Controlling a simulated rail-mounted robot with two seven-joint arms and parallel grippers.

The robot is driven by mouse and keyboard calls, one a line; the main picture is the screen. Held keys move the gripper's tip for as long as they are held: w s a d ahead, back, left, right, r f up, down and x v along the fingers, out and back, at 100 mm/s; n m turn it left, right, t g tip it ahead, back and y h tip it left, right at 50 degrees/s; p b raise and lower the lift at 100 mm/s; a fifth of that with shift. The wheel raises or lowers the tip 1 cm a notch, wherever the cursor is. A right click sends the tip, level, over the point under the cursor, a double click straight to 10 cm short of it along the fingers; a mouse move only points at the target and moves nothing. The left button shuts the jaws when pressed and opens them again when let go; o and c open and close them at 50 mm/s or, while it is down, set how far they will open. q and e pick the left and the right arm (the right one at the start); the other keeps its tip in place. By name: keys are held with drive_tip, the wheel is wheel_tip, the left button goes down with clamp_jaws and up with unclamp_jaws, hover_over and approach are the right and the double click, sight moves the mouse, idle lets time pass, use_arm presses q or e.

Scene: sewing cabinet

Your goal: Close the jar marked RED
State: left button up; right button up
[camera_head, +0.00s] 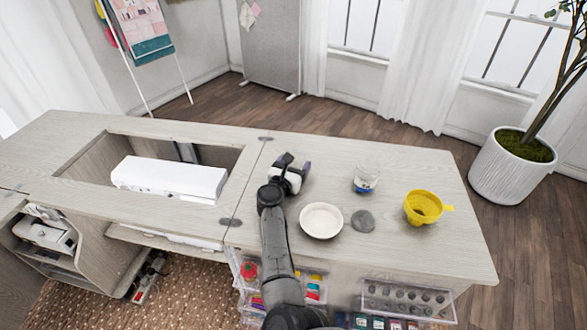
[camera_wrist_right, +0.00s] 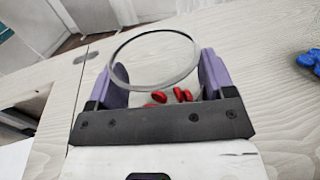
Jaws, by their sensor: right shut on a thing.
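The jar's mouth is uncovered. In the head view the gripper mostly hides this jar. A second clear jar (camera_head: 367,174) with blue contents stands to the right; the blue pieces (camera_wrist_right: 312,60) show in the right wrist view. A flat grey disc (camera_head: 363,221) lies near it. No label is readable. My left gripper is not in view.
A white round dish (camera_head: 321,220) and a yellow funnel-like container (camera_head: 423,207) stand on the cabinet top (camera_head: 420,165). A white machine (camera_head: 170,180) sits in the recess at left. Clear drawers (camera_head: 408,300) stick out below the front edge.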

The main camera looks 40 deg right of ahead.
use_arm(q)
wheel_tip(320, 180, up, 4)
drive_tip(key=p, duration=0.3)
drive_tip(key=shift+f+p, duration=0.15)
drive_tip(key=shift+p, duration=0.15)
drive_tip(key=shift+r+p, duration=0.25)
drive_tip(key=shift+p, duration=0.05)
use_arm(e)
wheel_tip(320, 180, up, 10)
drive_tip(key=o, duration=0.5)
drive_tip(key=c, duration=0.8)
